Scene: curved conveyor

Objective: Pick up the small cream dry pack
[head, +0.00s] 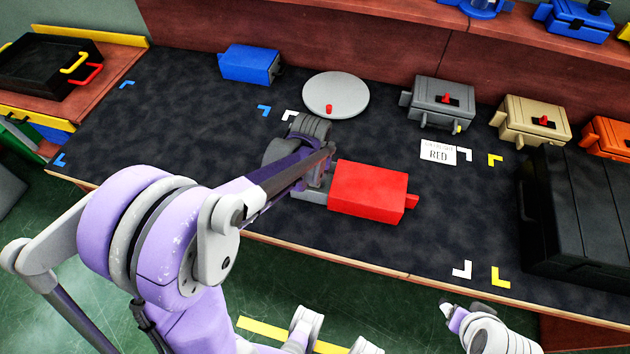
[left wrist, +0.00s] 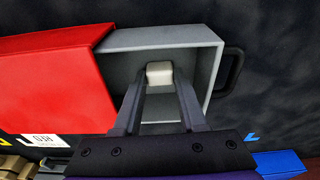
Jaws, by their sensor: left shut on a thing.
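The small cream dry pack (left wrist: 159,72) is a small pale block inside the open grey tray (left wrist: 160,38) of a red box, in the left wrist view. My left gripper (left wrist: 159,84) reaches into the tray, and its fingers are shut on the pack from both sides. I cannot tell whether the pack touches the tray floor. In the head view the red box (head: 368,190) lies on the dark table, and my left arm hides most of the tray and the pack. My right gripper (head: 460,312) is low at the right, off the table's front edge; its jaw state is unclear.
A blue box (head: 250,64), a grey round disc (head: 336,95), a grey box (head: 443,104) and a tan box (head: 532,122) stand along the back. A large black case (head: 580,215) fills the right end. The left table area is clear.

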